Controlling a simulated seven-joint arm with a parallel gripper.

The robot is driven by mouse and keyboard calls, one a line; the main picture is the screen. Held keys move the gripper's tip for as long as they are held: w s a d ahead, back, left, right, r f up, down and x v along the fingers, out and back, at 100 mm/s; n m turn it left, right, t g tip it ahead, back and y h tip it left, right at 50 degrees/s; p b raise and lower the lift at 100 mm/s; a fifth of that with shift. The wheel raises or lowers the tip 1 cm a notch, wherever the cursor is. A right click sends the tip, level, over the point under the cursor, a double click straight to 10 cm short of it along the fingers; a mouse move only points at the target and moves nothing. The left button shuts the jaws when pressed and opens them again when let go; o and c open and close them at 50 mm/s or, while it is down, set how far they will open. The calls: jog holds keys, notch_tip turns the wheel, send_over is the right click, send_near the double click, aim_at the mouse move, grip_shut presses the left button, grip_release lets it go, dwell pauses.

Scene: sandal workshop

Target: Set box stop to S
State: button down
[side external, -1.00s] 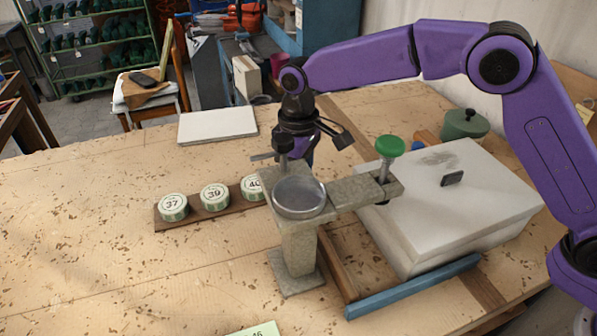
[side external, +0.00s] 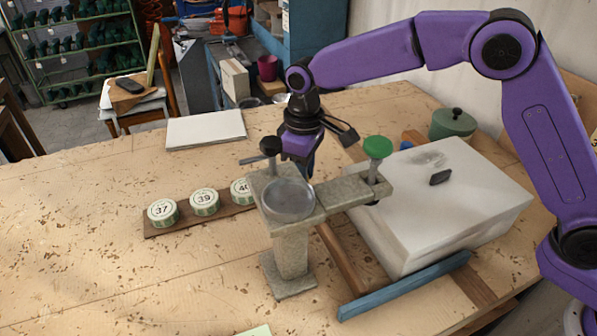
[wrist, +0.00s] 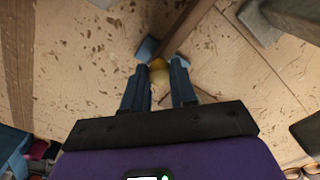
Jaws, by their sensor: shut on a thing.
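My gripper (side external: 306,165) hangs low behind the stone stand, which partly hides its fingers in the side view. In the wrist view my gripper (wrist: 159,68) has its two blue fingers closed on a small yellowish piece (wrist: 158,73), beside the end of a wooden strip (wrist: 187,25). A white lidded box (side external: 440,205) stands to the right. A wooden bar (side external: 342,258) and a blue rail (side external: 405,286) lie along its left and front sides. I cannot tell which part is the box stop, and no S mark is legible.
The stone stand (side external: 291,245) carries a round metal dish (side external: 288,200), a black knob (side external: 271,146) and a green knob (side external: 377,147). Numbered discs (side external: 204,202) sit on a strip at its left. A green pot (side external: 453,123) stands behind the box.

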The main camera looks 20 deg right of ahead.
jog(key=shift+d, duration=0.3)
jog(key=c, duration=1)
grip_release()
jog(key=shift+o, duration=0.6)
jog(key=shift+a, duration=0.1)
jog(key=shift+r, duration=0.1)
notch_tip(320, 180, up, 17)
jog(key=shift+r, duration=0.15)
